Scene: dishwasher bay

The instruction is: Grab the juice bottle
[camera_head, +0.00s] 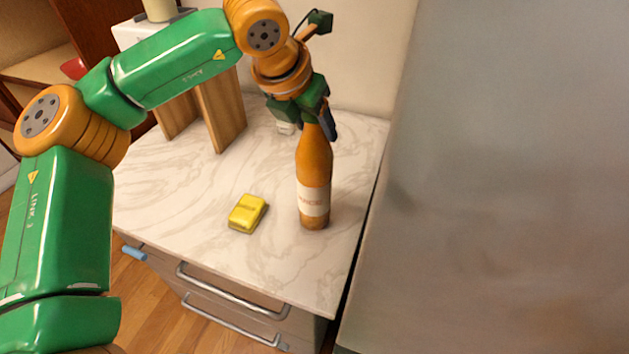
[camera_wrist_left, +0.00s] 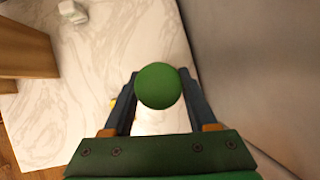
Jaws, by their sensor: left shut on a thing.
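The juice bottle (camera_head: 314,170) is orange with a pale label and stands upright near the right side of the marble counter (camera_head: 200,225). My left gripper (camera_head: 318,122) is shut on the bottle's neck from above and hides its top in the head view. In the left wrist view the bottle's green cap (camera_wrist_left: 159,86) sits between the two fingers of my left gripper (camera_wrist_left: 158,95). My right gripper is not in view.
A yellow block (camera_head: 248,213) lies left of the bottle on the counter. Wooden boards (camera_head: 220,110) stand at the back left. A large grey surface (camera_head: 500,180) rises close on the right. The front of the counter is clear, above drawers with metal handles (camera_head: 232,292).

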